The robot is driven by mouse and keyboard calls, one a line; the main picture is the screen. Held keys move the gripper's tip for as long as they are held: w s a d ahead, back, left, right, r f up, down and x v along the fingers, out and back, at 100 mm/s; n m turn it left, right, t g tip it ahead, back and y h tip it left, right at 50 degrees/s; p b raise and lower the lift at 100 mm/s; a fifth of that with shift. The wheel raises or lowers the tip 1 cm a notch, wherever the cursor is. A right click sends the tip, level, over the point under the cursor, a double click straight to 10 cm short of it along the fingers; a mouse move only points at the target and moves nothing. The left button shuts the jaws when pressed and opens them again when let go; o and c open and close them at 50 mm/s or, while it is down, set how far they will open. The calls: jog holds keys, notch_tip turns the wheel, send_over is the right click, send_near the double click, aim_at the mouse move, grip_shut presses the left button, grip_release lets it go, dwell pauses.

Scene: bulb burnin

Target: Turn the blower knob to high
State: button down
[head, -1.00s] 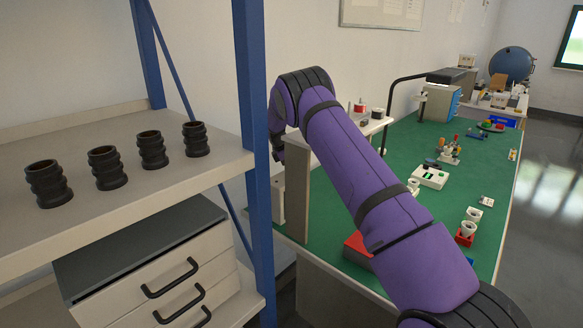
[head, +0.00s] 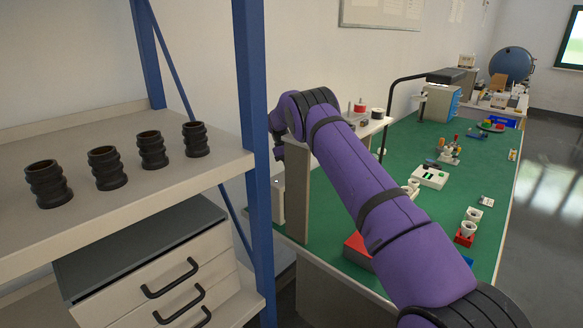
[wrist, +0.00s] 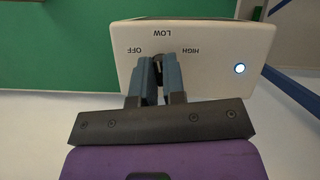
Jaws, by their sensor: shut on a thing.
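The white blower control box (wrist: 205,40) fills the upper middle of the wrist view, with OFF, LOW and HIGH printed on its face, upside down in this view. The dark knob (wrist: 159,68) sits below these labels, between the fingers of my gripper (wrist: 157,62). My gripper is shut on the knob. The fingers cover much of it, so I cannot tell exactly which mark it points to. A round light (wrist: 240,68) glows pale blue on the box's right side. In the head view my arm reaches behind the blue shelf post and hides my fingers and the knob.
A blue shelf post (head: 257,150) stands close to my wrist in the head view. A shelf (head: 110,205) holds several black ribbed sleeves (head: 152,150) at left. A green-topped bench (head: 460,205) with small parts lies right of my arm.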

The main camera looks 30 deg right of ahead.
jog(key=shift+s+f, duration=0.1)
jog(key=shift+f, duration=0.15)
dwell(0.3)
jog(key=c, duration=1.2)
grip_release()
jog(key=shift+r, duration=0.2)
jog(key=v, duration=1)
jog(key=shift+w+r, duration=0.2)
jog(key=shift+w, duration=0.1)
